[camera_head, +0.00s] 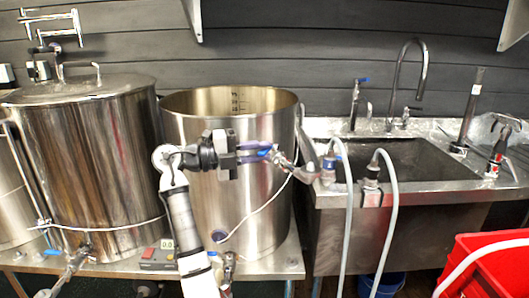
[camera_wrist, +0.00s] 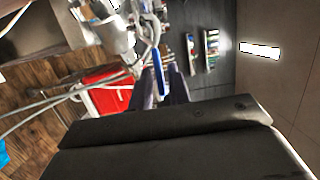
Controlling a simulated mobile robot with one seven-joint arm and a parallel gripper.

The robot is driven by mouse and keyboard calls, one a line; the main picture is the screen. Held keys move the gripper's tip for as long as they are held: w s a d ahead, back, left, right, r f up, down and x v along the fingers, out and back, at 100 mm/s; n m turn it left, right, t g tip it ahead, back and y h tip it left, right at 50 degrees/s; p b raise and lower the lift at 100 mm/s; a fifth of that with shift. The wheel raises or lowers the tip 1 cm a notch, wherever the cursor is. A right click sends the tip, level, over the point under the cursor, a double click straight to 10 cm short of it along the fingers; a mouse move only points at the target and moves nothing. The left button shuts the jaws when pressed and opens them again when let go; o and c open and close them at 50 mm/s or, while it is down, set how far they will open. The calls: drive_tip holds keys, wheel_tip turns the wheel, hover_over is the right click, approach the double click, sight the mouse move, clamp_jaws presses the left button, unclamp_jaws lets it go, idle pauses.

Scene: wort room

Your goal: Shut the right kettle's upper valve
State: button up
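The right kettle (camera_head: 185,115) is an open steel pot in the middle of the head view. Its upper valve (camera_head: 283,160) is on the right part of its front wall, with a blue lever handle (camera_head: 265,152) pointing left. My gripper (camera_head: 254,151) is at this handle, its two dark purple fingers a small distance apart, one above and one below. In the wrist view the blue handle (camera_wrist: 158,72) lies between the fingertips (camera_wrist: 163,88). I cannot tell whether the fingers press on it. The fingers and hand hide part of the handle.
A lidded kettle (camera_head: 85,150) stands at the left. A steel sink (camera_head: 400,160) with taps is at the right, with pale hoses (camera_head: 393,210) hanging before it. Red bins (camera_head: 500,270) are at lower right. A lower valve (camera_head: 228,265) and a small control box (camera_head: 158,257) sit below.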

drive_tip(key=b+v, duration=0.1)
drive_tip(key=v, duration=1.1)
drive_tip(key=shift+a, duration=0.1)
